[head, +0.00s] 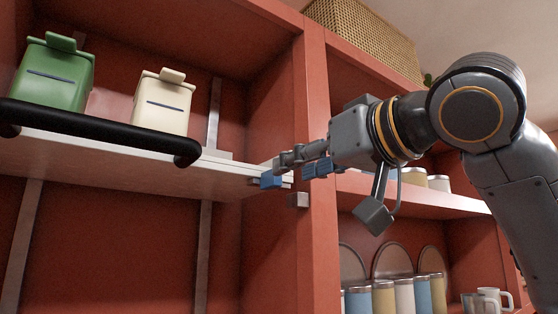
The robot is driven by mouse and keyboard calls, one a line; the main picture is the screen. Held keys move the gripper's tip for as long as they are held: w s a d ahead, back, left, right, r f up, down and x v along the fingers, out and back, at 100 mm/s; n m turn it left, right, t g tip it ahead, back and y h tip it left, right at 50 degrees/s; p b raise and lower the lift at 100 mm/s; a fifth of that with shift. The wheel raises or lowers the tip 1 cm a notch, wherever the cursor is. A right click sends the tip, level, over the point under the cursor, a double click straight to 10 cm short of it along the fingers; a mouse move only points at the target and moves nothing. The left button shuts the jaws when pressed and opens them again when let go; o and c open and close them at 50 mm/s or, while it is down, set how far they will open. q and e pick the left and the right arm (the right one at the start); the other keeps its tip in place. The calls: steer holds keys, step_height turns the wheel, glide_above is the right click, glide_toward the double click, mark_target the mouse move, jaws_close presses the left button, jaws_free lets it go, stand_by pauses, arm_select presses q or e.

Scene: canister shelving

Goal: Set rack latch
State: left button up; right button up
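The rack is a pale shelf board (110,158) in a red cabinet, with a black bar (95,128) along its front. A small grey block (298,200) sits on the red upright just below the board's right end; I cannot tell whether it is the latch. My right gripper (294,174) is at the board's right end, in front of the upright. Its two blue fingertip pads are apart, with the pale board end showing between them. I cannot tell whether they touch it. My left gripper is not in view.
A green canister (53,78) and a cream canister (162,104) stand on the board behind the bar. Right of the upright, a lower shelf holds several cups (404,296) and round plates (392,260). A wicker basket (370,35) is on top. The space below the board is empty.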

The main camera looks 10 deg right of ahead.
mark_target(276, 182)
arm_select(q)
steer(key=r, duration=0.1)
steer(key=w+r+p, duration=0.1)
steer(key=p, duration=0.1)
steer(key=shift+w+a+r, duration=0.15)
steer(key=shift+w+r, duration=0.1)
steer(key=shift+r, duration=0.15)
arm_select(e)
steer(key=x, duration=0.5)
steer(key=shift+w+a, duration=0.1)
steer(key=shift+w, duration=0.25)
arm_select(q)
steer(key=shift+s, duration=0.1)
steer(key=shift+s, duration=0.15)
arm_select(e)
jaws_close()
